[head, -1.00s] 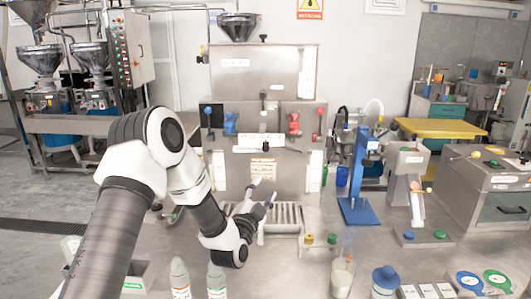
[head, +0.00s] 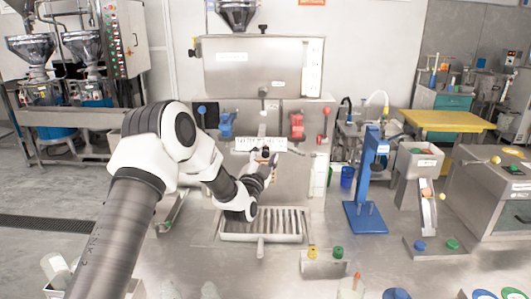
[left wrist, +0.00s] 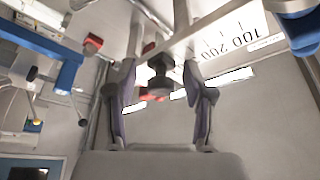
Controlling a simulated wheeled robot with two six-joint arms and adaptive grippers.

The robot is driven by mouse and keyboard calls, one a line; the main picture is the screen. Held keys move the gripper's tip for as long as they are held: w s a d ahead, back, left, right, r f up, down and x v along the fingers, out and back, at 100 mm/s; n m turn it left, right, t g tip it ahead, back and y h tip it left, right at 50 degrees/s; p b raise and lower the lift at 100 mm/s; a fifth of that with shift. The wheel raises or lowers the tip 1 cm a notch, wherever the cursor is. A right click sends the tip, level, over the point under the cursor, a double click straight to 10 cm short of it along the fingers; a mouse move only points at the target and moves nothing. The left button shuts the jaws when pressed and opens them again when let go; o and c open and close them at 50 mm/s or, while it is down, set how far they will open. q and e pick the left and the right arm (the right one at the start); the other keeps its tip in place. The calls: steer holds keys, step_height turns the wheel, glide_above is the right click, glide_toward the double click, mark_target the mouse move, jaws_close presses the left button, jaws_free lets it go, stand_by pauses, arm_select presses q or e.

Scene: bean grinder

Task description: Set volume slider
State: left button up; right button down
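The grey machine (head: 262,75) stands in the middle of the head view, with a white marked scale plate (head: 250,143) across its front. In the left wrist view the scale plate (left wrist: 235,38) shows upside-down numbers such as 100 and 200. A dark slider knob (left wrist: 160,86) hangs below the plate's bar. My left gripper (head: 266,157) is raised to the front of the plate. In the left wrist view its two fingers (left wrist: 160,70) are apart, with the knob between them and gaps at both sides. My right gripper is in no view.
A red clamp-like part (head: 297,126) and a blue one (head: 226,124) flank the plate. A slotted drip tray (head: 290,222) lies below my gripper. A blue stand (head: 365,185) stands to the right, and a small block with yellow and green knobs (head: 325,262) in front.

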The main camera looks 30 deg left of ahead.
arm_select(q)
steer(key=shift+s+d+r, duration=0.15)
steer(key=shift+s+r, duration=0.05)
steer(key=shift+s+d, duration=0.1)
steer(key=c, duration=0.5)
jaws_close()
